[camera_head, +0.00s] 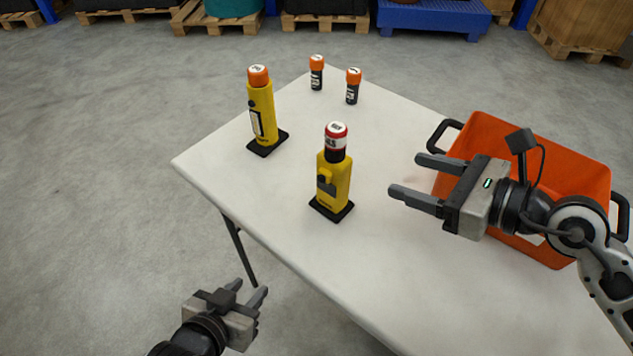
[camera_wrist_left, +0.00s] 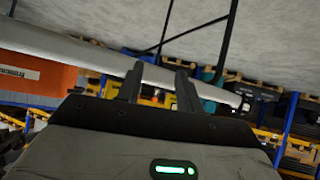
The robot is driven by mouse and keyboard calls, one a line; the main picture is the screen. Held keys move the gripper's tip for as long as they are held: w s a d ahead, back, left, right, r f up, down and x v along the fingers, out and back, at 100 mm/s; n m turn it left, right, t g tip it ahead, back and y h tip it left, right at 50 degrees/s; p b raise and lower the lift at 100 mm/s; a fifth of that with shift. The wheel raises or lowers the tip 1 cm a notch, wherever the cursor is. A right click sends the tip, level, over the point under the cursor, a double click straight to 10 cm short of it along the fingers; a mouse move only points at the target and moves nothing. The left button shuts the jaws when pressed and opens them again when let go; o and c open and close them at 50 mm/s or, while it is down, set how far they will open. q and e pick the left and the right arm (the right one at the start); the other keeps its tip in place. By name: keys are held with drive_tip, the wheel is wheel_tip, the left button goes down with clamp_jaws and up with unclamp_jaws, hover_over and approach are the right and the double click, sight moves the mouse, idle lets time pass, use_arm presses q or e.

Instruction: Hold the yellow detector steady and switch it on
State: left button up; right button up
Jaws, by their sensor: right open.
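Two yellow detectors stand upright on black bases on the table. The detector with the red-and-white top (camera_head: 334,183) is near the table's front edge, at the middle of the head view. The detector with the orange top (camera_head: 263,115) stands farther back to the left. My right gripper (camera_head: 406,175) is open and empty above the table, to the right of the red-topped detector and apart from it. My left gripper (camera_head: 251,287) is open and empty, off the table's front edge at the lower left. Its two separated fingers also show in the left wrist view (camera_wrist_left: 157,82).
The white table (camera_head: 400,270) has clear surface around the detectors. Two small black canisters with orange caps (camera_head: 316,75) (camera_head: 353,88) stand at its back. An orange crate (camera_head: 480,130) with black handles sits on the right, partly behind my right arm. Pallets line the far floor.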

sight(343, 155)
use_arm(q)
drive_tip(key=w+d+f+n+g+h, duration=0.15)
drive_tip(key=d+n+g+h, duration=0.25)
drive_tip(key=n+h, duration=0.5)
use_arm(e)
drive_tip(key=x, duration=1.6)
drive_tip(key=shift+r, duration=0.2)
use_arm(q)
drive_tip(key=w+r+n+t+h, duration=0.3)
drive_tip(key=w+r+n+t, duration=0.4)
drive_tip(key=r+n, duration=0.3)
drive_tip(key=n, duration=0.3)
drive_tip(key=shift+a+r+t+h, duration=0.25)
drive_tip(key=shift+a+t+h, duration=0.05)
drive_tip(key=shift+a+h, duration=0.1)
drive_tip(key=shift+w, duration=0.1)
